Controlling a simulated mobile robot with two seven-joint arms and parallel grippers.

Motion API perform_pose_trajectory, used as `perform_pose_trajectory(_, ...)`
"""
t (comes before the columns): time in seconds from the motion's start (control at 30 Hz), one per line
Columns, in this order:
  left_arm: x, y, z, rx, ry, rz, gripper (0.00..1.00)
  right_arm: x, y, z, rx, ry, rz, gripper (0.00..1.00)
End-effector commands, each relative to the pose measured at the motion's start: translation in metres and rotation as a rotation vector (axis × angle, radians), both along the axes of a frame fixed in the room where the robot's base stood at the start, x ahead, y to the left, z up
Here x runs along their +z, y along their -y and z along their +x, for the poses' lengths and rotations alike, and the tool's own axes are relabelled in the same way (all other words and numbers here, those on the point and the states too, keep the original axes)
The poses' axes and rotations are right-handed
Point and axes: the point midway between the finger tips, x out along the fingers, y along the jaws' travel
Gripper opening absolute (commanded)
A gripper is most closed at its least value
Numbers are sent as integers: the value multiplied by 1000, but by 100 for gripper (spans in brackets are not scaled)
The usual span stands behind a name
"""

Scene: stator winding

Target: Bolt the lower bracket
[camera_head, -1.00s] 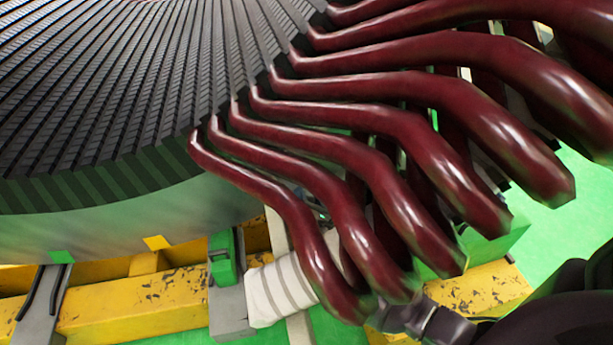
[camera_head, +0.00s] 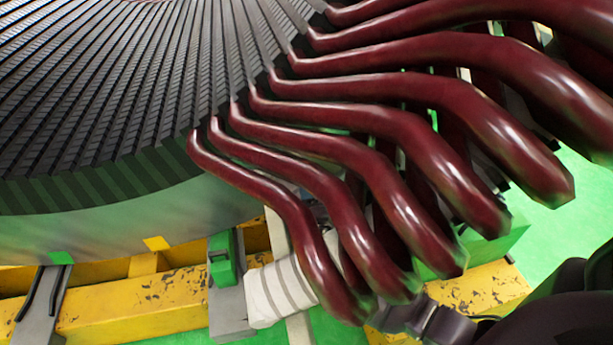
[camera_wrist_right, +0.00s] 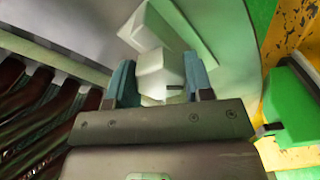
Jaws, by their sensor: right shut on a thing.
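My right gripper (camera_wrist_right: 160,82) shows in the right wrist view with its two blue-grey fingers closed on a small pale block (camera_wrist_right: 161,68). I cannot tell whether this block is the bolt or a tool. Just beyond it is a white angular piece (camera_wrist_right: 148,28), perhaps the lower bracket, near the smooth pale stator wall (camera_wrist_right: 72,22). I cannot tell whether the block and the white piece touch. In the head view, dark red winding bars hide the right gripper's fingers and this work spot; only part of my right arm shows at lower right. My left gripper is out of view.
The stator (camera_head: 120,100) fills the upper left, with thick dark red bars (camera_head: 345,165) curving out rightward. Below lie a worn yellow beam (camera_head: 135,307) and a green clamp (camera_head: 222,260), also beside the gripper in the wrist view (camera_wrist_right: 300,105). Green floor is open at right.

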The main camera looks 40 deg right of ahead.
Motion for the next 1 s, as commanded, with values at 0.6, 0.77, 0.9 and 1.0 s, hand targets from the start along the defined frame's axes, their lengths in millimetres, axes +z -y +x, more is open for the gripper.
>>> perform_pose_trajectory(0.6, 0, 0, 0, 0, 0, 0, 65, 1, 1, 1, -1, 257, 527, 24)
perform_pose_trajectory(0.77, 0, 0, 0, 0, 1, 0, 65, 1, 1, 1, -1, 325, 664, 24)
perform_pose_trajectory(0.9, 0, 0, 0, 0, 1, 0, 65, 1, 1, 1, -1, 382, 783, 24)
perform_pose_trajectory(1.0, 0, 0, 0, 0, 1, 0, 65, 1, 1, 1, -1, 423, 868, 24)
